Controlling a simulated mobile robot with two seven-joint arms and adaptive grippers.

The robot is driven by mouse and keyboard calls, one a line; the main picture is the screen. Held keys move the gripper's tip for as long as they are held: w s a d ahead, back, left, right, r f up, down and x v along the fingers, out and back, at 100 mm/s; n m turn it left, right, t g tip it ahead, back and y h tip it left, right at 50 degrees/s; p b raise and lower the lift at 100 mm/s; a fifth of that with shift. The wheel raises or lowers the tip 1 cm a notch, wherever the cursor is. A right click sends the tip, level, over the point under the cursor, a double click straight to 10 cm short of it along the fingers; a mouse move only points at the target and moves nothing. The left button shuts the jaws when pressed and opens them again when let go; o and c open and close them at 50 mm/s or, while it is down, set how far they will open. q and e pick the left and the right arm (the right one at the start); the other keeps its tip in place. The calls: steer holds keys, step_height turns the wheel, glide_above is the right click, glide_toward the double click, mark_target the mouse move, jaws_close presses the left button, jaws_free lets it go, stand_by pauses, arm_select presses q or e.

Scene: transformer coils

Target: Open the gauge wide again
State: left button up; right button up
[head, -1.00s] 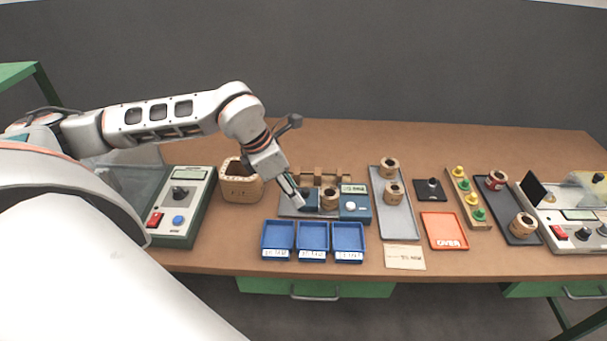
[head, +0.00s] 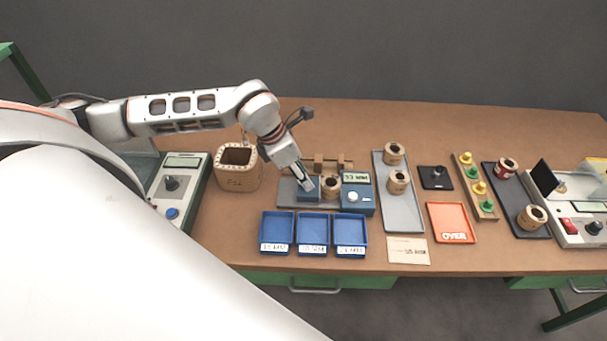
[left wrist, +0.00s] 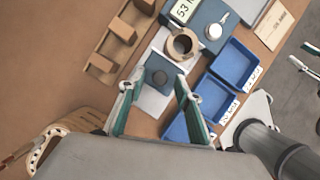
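The gauge is a grey plate with a blue display body (head: 357,199), a small screen and a white knob; its body also shows in the left wrist view (left wrist: 202,22). A blue sliding block (head: 308,195) sits on the plate left of the body. A tan coil (head: 331,188) stands between block and body, close to the block; contact cannot be told. My left gripper (head: 307,184) is over the block. In the left wrist view its green-padded fingers (left wrist: 158,88) are spread, with the block (left wrist: 158,72) between and just beyond the tips.
Three blue trays (head: 312,251) stand in front of the gauge. A wooden box (head: 238,178) is at its left, and a wooden rack (head: 320,163) behind. A grey tray (head: 404,215) with two coils lies to the right. An orange tray (head: 451,223) is farther right.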

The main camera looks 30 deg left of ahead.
arm_select(q)
steer(key=shift+w+d+f, duration=0.15)
steer(key=shift+f, duration=0.3)
steer(key=shift+c, duration=0.4)
jaws_close()
steer(key=shift+s+a+b, duration=0.35)
steer(key=shift+s+a, duration=0.15)
steer(key=shift+a, duration=0.3)
steer(key=shift+s+a+b, duration=0.3)
steer(key=shift+s+a, duration=0.15)
steer(key=shift+a, duration=0.3)
steer(key=shift+w+d, duration=0.1)
steer(key=shift+o, duration=0.4)
jaws_free()
steer(key=v, duration=1.2)
